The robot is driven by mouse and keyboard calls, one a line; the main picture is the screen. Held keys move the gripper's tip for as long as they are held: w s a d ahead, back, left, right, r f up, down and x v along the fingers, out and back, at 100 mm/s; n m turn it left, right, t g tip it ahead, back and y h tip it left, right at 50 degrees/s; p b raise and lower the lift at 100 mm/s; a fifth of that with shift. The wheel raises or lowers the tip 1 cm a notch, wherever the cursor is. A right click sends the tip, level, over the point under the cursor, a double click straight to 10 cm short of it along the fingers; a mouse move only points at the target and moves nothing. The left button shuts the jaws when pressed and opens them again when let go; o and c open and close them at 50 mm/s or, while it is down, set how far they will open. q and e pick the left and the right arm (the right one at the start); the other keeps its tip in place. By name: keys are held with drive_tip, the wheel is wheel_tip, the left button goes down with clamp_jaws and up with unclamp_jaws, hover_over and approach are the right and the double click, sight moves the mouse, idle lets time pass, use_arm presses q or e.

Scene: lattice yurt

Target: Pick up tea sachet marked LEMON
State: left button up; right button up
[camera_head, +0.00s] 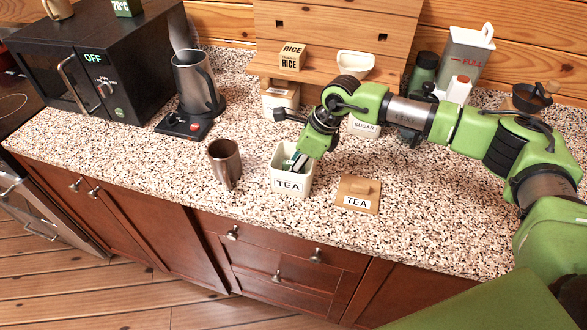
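A white square canister marked TEA (290,184) stands without its lid on the speckled counter. My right gripper (297,163) points down into its open top, with the fingertips partly inside. Something dark and greenish shows at the opening, but I cannot make out a sachet or read LEMON. Whether the fingers are open or shut is hidden by the canister and wrist. The wooden lid marked TEA (357,194) lies flat to the right of the canister. My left gripper is not in view.
A SUGAR canister (364,128) stands behind my arm, below a wooden shelf with a RICE box (292,58) and white bowl (355,64). The front-left counter is clear.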

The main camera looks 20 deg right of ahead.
clamp_jaws()
